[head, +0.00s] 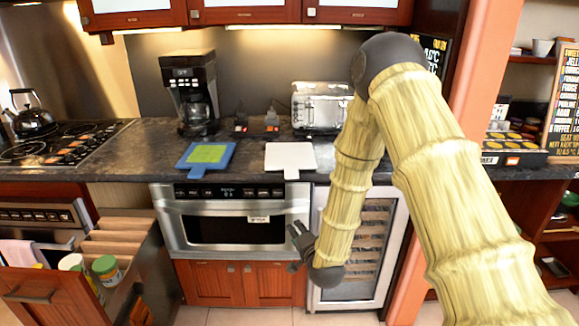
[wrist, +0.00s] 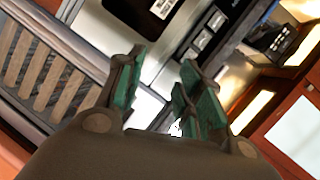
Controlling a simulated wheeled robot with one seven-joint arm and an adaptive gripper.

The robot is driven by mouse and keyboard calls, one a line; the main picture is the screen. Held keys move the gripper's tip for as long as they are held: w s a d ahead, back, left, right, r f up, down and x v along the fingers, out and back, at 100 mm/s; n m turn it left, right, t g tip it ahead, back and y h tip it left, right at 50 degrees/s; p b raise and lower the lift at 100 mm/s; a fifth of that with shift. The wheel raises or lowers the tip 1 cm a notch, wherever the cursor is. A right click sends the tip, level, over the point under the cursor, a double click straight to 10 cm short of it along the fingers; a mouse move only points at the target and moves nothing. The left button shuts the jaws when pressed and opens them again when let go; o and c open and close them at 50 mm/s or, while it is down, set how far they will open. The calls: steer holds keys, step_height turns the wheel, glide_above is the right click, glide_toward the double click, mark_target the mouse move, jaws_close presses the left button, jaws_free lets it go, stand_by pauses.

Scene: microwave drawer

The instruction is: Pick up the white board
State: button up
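The white board (head: 290,158) lies flat near the front edge of the dark countertop in the head view, in front of the toaster. My gripper (head: 296,240) is below the counter edge, in front of the right end of the microwave drawer and apart from the board. In the wrist view my gripper (wrist: 160,70) has its green-padded fingers spread, with nothing held between them. I cannot make out the board clearly in the wrist view.
A blue board with a green top (head: 206,154) lies to the left of the white board. Behind are a coffee maker (head: 190,90) and a toaster (head: 320,106). The microwave drawer (head: 230,220) is shut. An open wooden drawer (head: 50,295) juts out at lower left.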

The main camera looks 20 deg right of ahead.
mark_target(288, 178)
steer(key=w+r+m+t, duration=0.1)
steer(key=w+r, duration=0.2)
steer(key=r, duration=0.1)
steer(key=w+r+m+t, duration=0.1)
steer(key=w+r, duration=0.3)
steer(key=w+d+r+m+t+p, duration=0.1)
steer(key=w+r, duration=0.2)
steer(key=shift+w+d+r, duration=0.1)
steer(key=shift+w+r, duration=0.2)
steer(key=shift+r, duration=0.1)
steer(key=shift+w+f+p, duration=0.15)
steer(key=shift+w+p, duration=0.7)
steer(key=shift+w, duration=2.35)
steer(key=shift+c, duration=0.2)
jaws_close()
